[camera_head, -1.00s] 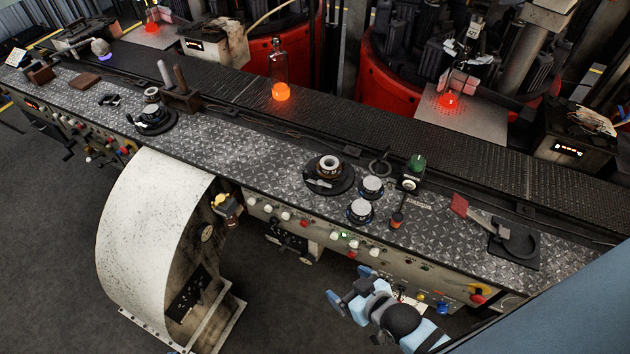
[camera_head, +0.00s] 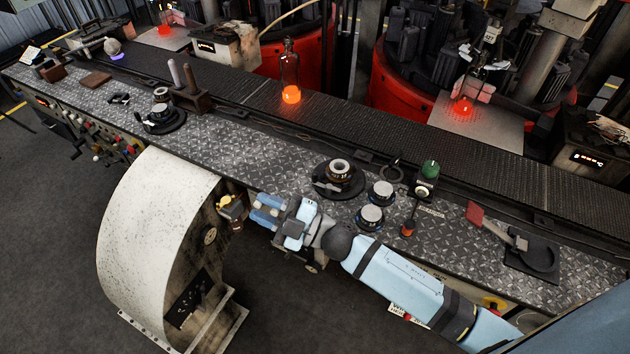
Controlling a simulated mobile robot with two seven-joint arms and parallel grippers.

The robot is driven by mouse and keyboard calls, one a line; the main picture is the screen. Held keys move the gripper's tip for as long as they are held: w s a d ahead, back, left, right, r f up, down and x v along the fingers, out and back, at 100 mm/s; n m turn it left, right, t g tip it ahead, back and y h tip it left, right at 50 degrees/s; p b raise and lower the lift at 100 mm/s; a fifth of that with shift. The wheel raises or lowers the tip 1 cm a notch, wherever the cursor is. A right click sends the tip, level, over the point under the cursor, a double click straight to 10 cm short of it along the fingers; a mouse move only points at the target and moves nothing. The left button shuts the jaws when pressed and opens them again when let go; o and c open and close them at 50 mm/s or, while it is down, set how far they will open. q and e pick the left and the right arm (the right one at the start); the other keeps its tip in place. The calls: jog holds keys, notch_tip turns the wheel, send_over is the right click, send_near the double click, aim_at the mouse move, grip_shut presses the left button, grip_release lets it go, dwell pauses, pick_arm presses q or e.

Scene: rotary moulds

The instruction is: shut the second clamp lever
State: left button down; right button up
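My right gripper (camera_head: 264,210) is at the front edge of the bench, in the middle of the picture. Its two light blue fingers point left and stand a little apart, with nothing seen between them. Just left of the fingertips is a small brass-coloured fitting (camera_head: 229,204) on a dark block, beside the curved white guard; a gap seems to show between them. I cannot tell for sure which part is the second clamp lever. My gripper and forearm hide much of the front panel behind them. My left gripper is not in view.
The curved white guard (camera_head: 150,225) stands left of the gripper. On the bench top (camera_head: 265,165) are a black round mould base (camera_head: 339,190), two dials (camera_head: 370,217), a green knob (camera_head: 430,169) and a red-handled tool (camera_head: 474,213). A glowing bottle (camera_head: 290,75) stands on the dark conveyor (camera_head: 370,135).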

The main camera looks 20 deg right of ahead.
jog(key=a+r+n+g+y+b, duration=0.1)
jog(key=a+r+n+g+y, duration=0.2)
jog(key=n+g, duration=0.75)
jog(key=n+g+h+b, duration=0.3)
jog(key=n+h+b, duration=0.35)
jog(key=h, duration=1.35)
send_near(315, 173)
notch_tip(315, 173, down, 11)
jog(key=n+p, duration=0.2)
jog(key=p, duration=0.1)
jog(key=shift+d, duration=0.15)
grip_shut()
